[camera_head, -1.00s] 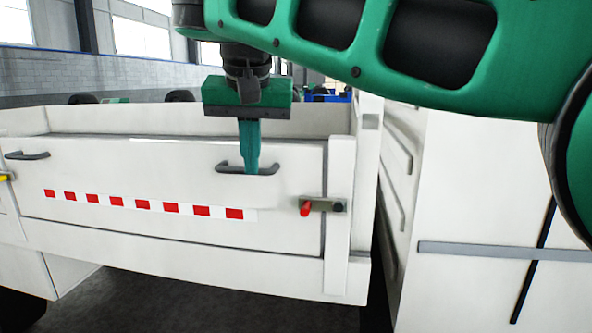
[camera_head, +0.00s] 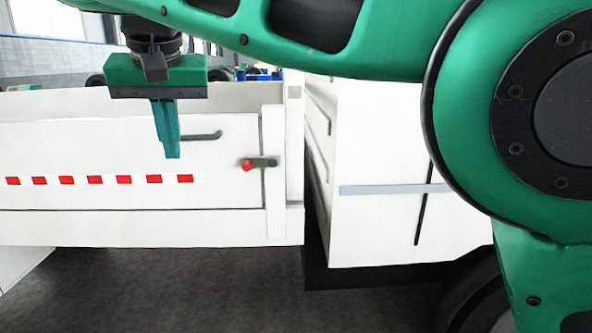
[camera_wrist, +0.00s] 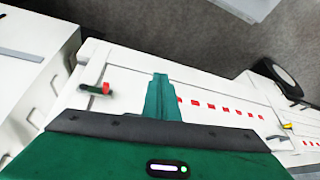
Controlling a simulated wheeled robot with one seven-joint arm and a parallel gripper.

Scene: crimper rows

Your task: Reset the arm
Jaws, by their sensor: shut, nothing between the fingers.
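My gripper (camera_head: 171,155) hangs pointing down from my green arm in the head view, at the upper left. Its teal fingers are together and hold nothing. It appears in front of the white side panel (camera_head: 100,150) of a truck bed, left of a dark handle (camera_head: 203,136) and a red-tipped latch (camera_head: 249,164). In the wrist view my shut fingers (camera_wrist: 160,78) show against the same white panel, with the red latch (camera_wrist: 103,89) to their left. I cannot tell exactly how far the fingers are from the panel.
A white box-like body (camera_head: 385,215) stands right of the truck bed, with a narrow gap between them. Dark floor (camera_head: 190,290) lies open in front. A yellow latch (camera_wrist: 287,126) and a wheel (camera_wrist: 281,78) show at the right in the wrist view.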

